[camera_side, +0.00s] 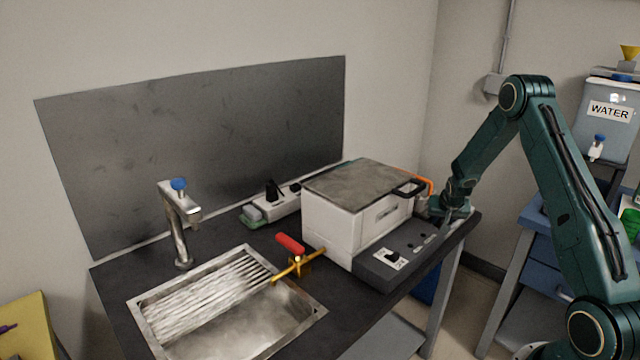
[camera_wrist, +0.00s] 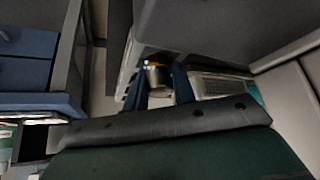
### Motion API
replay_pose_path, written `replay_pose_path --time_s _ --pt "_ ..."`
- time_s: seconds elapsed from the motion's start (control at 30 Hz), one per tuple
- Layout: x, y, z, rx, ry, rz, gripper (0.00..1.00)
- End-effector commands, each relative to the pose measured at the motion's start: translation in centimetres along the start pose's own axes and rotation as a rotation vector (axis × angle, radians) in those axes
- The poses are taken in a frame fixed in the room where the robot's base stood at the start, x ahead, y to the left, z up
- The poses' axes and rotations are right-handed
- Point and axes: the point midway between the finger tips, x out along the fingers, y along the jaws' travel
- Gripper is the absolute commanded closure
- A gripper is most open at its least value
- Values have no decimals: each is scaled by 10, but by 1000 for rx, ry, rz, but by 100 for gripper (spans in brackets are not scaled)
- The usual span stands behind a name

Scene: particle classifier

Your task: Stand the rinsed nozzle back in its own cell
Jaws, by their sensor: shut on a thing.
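My gripper (camera_side: 432,207) is at the right end of the white boxy machine (camera_side: 328,230), low over the counter's right end. In the wrist view its two dark blue fingers (camera_wrist: 159,88) are shut on a small metallic cylindrical piece (camera_wrist: 157,78) with yellow at its far end. A small tan-grey cylinder (camera_side: 421,204) shows beside the gripper in the side view. The held piece may be the nozzle, but it is too small and dark to be sure. I see no celled holder that I can make out in either view.
A sink (camera_side: 310,318) with a tap (camera_side: 180,225) and a red-handled brass valve (camera_side: 290,245) lie left. A blue cabinet (camera_side: 545,240) stands right.

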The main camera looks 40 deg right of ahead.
Motion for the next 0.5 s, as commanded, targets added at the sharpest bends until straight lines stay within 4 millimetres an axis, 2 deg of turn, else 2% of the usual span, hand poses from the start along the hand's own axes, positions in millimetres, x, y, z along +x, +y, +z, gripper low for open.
replay_pose_path --time_s 0.03,0.17,0.2,0.3,0.5 --pt "7 0 7 0 -11 -2 100" --pt "8 0 7 1 -10 -3 100" --pt "8 0 7 1 -10 -3 72" --pt "8 0 7 1 -10 -4 55" --pt "7 0 6 2 -8 -4 55"
